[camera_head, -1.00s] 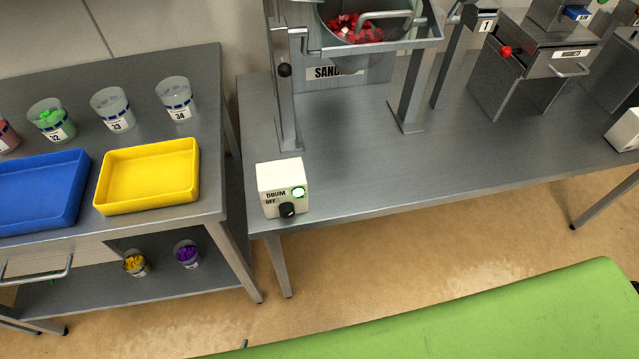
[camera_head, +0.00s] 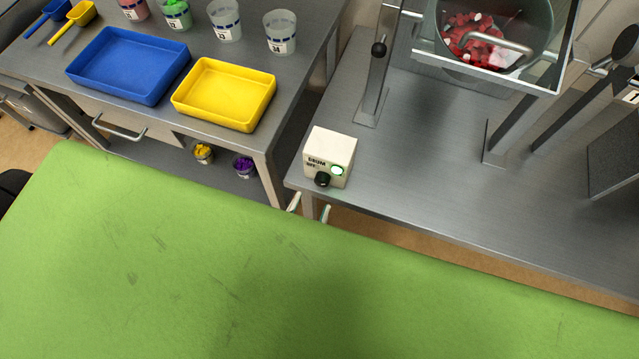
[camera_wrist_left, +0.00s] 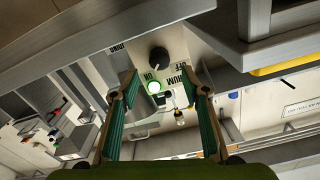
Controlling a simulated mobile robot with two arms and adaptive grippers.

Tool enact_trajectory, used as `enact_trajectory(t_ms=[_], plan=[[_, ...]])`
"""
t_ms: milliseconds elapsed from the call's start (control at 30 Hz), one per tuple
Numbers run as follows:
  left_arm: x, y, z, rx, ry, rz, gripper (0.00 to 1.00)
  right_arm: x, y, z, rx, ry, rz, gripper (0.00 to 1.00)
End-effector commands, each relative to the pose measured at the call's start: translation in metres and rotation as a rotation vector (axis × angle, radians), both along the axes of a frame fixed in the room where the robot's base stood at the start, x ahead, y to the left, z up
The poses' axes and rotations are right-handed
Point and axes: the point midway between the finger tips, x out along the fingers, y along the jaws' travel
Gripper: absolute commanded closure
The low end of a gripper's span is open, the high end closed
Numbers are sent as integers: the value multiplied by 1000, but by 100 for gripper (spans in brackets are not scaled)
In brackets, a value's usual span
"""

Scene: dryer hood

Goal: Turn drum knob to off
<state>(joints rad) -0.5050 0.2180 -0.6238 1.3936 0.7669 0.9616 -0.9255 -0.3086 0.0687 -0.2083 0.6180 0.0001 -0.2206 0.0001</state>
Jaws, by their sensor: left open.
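The drum switch box (camera_head: 334,150) is a small white box at the front left corner of the steel table. Its black drum knob (camera_head: 322,180) is on the front face, beside a lit green lamp (camera_head: 337,170). The knob (camera_wrist_left: 159,60) also shows in the left wrist view, near "OFF", "ON" and "DRUM" lettering; its exact setting is hard to tell. My left gripper (camera_head: 310,208) is just in front of and below the box, with only its fingertips showing. In the left wrist view the open fingers (camera_wrist_left: 161,82) are apart from the knob, which is ahead of them. My right gripper is not in view.
A steel drum (camera_head: 495,35) with red pieces stands on the table behind, with metal posts around it. To the left, another table carries a blue tray (camera_head: 125,62), a yellow tray (camera_head: 222,92) and several cups. The tabletop right of the box is clear.

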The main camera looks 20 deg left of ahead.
Motion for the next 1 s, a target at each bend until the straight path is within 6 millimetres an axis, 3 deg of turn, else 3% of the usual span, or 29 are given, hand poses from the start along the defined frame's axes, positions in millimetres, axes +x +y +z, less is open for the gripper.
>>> enact_trajectory(t_ms=[100, 300, 700, 733, 867, 1000], plan=[[25, -1, 2, 0, -2, -1, 58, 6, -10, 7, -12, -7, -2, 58], [51, -2, 1, -1, 0, -1, 58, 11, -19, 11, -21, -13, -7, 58], [59, -2, -1, -1, 2, 0, 58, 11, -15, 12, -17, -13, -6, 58], [59, -2, -1, -1, 2, 0, 60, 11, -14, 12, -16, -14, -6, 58], [59, -2, -1, -1, 2, 0, 94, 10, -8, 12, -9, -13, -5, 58], [59, -2, -1, -1, 1, -1, 96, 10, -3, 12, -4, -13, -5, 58]])
